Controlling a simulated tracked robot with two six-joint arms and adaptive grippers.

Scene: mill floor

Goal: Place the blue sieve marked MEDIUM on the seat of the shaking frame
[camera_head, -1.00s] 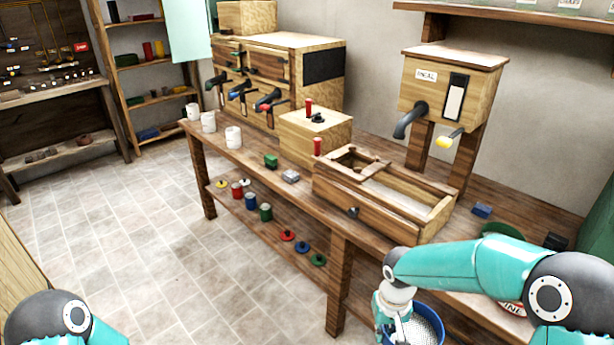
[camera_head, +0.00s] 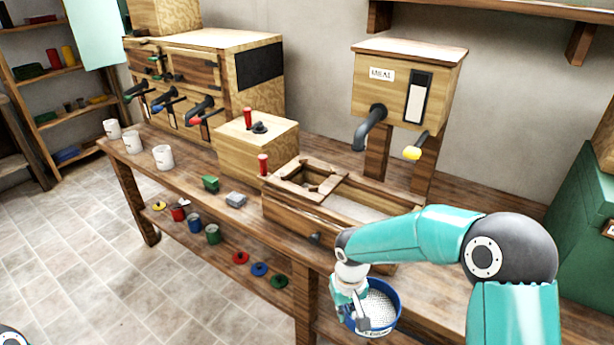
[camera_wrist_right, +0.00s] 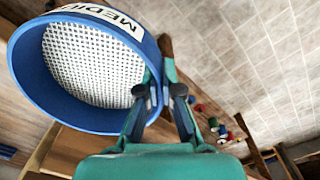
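The blue sieve (camera_head: 394,293) has a white mesh and hangs in front of the bench's front edge, held by my right arm. In the right wrist view the sieve (camera_wrist_right: 35,88) shows a white label with the start of MEDIUM on its wall. My right gripper (camera_wrist_right: 164,92) is shut on the sieve's rim, with one finger on each side of the wall; it also shows in the head view (camera_head: 362,308). The wooden shaking frame (camera_head: 282,211) stands on the bench, left of and behind the sieve, partly hidden by my right arm. My left gripper is out of view.
A wooden box (camera_head: 258,146) with a red handle stands behind the frame's left end. A meal hopper (camera_head: 405,90) with a spout rises behind the frame. White cups (camera_head: 163,157) and small blocks lie to the left. A green box (camera_head: 580,220) stands at the right.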

